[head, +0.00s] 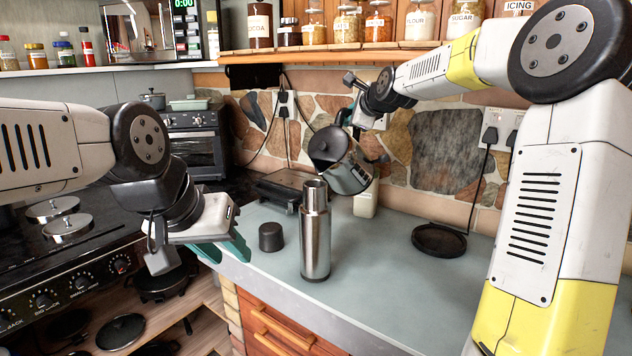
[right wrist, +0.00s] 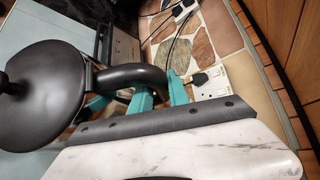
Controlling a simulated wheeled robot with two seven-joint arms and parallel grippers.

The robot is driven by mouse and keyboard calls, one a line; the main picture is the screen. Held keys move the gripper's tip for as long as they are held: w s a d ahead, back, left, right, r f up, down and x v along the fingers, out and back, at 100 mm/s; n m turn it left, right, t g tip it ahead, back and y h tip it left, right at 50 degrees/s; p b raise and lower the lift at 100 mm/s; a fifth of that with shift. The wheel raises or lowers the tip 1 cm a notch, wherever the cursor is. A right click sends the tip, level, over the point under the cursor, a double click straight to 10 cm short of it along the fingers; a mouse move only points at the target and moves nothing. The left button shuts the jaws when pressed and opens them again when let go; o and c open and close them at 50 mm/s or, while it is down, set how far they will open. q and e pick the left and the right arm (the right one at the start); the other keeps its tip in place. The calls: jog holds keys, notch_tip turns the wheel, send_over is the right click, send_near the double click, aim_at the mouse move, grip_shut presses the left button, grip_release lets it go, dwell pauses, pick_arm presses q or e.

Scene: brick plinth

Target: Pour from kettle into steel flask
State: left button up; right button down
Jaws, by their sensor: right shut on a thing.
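The steel flask (head: 315,235) stands upright and open on the grey-blue counter. The steel kettle (head: 352,176), with a black lid, is held in the air just above and behind the flask, tilted to the left. Its lower left side is close to the flask mouth; I see no liquid stream. My right gripper (head: 350,117) is shut on the kettle's black handle, and the right wrist view shows the teal fingers (right wrist: 162,96) at the handle (right wrist: 130,78). My left gripper (head: 224,252) is open and empty, left of the flask near the counter's front edge.
A black cap (head: 271,237) stands left of the flask. The round black kettle base (head: 438,241) lies to the right. A dark grill (head: 292,187) and a pale container (head: 366,200) stand behind. The counter between flask and base is clear.

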aim_at(343, 110)
jog(key=shift+s+r+t, duration=0.2)
jog(key=shift+r+t, duration=0.1)
jog(key=shift+r, duration=0.35)
jog(key=shift+s+a+r+n+t+b, duration=0.15)
jog(key=shift+s+a+r+n+t, duration=0.2)
jog(key=shift+r, duration=0.2)
jog(key=shift+s+a+r+n+t+b, duration=0.15)
jog(key=shift+s+r+n, duration=0.1)
jog(key=shift+s+r, duration=0.2)
dwell(1.5)
jog(key=shift+s+a+r+n+t+b, duration=0.2)
jog(key=shift+s+r+b, duration=0.15)
jog(key=shift+r+b, duration=0.25)
jog(key=shift+s+a+r+n+t+b, duration=0.1)
jog(key=shift+s+a+r+t+b, duration=0.2)
jog(key=shift+b, duration=0.45)
dwell(0.3)
jog(key=shift+s+a+r+n+t+b, duration=0.25)
jog(key=shift+s+r+b, duration=0.35)
jog(key=shift+b, duration=1.1)
jog(key=shift+s+a+r+n+t, duration=0.25)
jog(key=shift+s+a+r, duration=0.1)
jog(key=shift+s, duration=0.15)
jog(key=shift+s+a+r+n+t, duration=0.2)
jog(key=shift+s+a+r, duration=0.1)
jog(key=shift+s, duration=0.2)
dwell(0.5)
